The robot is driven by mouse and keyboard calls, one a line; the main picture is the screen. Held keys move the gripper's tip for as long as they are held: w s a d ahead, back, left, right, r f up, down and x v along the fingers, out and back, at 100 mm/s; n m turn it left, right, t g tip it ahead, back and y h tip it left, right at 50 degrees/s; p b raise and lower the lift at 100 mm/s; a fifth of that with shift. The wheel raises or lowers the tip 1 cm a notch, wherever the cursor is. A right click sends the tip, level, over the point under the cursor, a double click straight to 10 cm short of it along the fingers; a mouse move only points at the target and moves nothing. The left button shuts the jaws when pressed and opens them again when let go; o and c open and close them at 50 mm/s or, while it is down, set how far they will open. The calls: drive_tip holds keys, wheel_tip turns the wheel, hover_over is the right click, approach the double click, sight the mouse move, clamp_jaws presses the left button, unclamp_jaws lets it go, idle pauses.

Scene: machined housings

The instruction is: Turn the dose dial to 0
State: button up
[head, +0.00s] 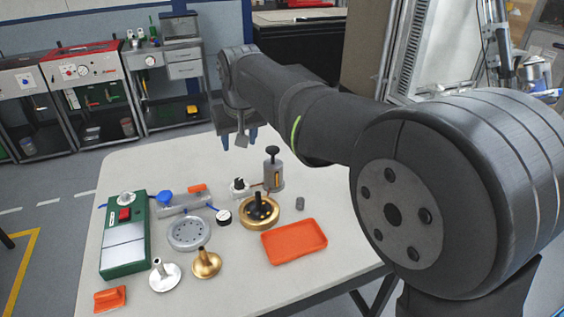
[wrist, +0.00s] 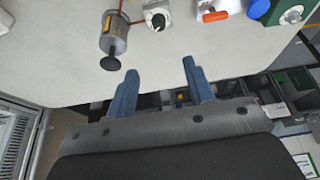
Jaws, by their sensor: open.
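A small white unit with a black knob (head: 239,186), which looks like the dose dial, stands on the table left of a grey cylinder (head: 273,178) with a black top knob. An orange line runs between them. In the wrist view the dial (wrist: 157,17) is at the top edge, partly cut off, beside the cylinder (wrist: 113,40); its setting is too small to read. My gripper (head: 240,138) is open and empty, its blue fingers apart, above the table's far side. In the wrist view my gripper (wrist: 160,68) is clear of the dial and touches nothing.
A green box (head: 124,250) with a red button stands left. A grey block (head: 185,204) with blue and orange parts, a silver flange (head: 188,233), a brass-based part (head: 259,212) and an orange tray (head: 293,241) lie nearby. The table's back right is clear.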

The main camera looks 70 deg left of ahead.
sight(239, 180)
drive_tip(key=a+n+h, duration=0.4)
drive_tip(key=a+n, duration=0.4)
drive_tip(key=n, duration=0.7)
drive_tip(key=f, duration=1.8)
drive_tip(key=shift+d, duration=0.2)
drive_tip(key=c, duration=1)
